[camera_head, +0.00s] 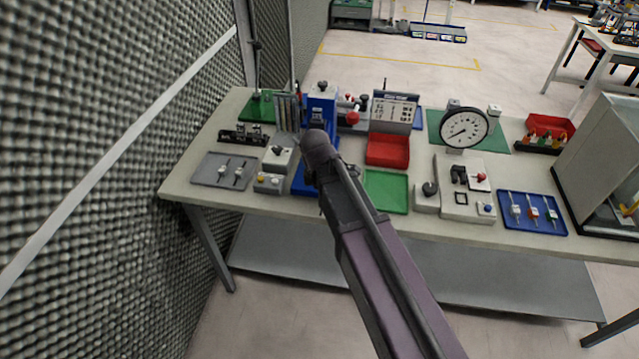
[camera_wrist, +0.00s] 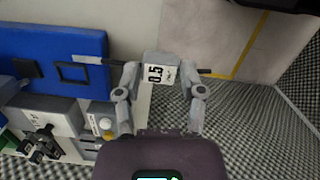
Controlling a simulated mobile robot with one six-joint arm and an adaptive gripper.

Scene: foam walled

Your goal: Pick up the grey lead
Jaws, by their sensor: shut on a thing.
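My gripper (camera_wrist: 162,88) shows in the wrist view with its two grey fingers closed on the sides of a small pale grey block with a white label reading 0.5, which I take as the grey lead (camera_wrist: 158,70). In the head view my arm reaches over the bench and hides the fingers and the held lead. A grey tray (camera_head: 206,178) at the bench's left holds small white-labelled leads (camera_head: 239,174).
The bench (camera_head: 180,183) is crowded: a blue stand (camera_head: 321,105), a red tray (camera_head: 388,151), a green tray (camera_head: 386,190), a dial gauge (camera_head: 464,128), a blue tray (camera_head: 533,225) with leads and a glass-sided cabinet (camera_head: 604,165). A foam wall (camera_head: 100,130) stands at the left.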

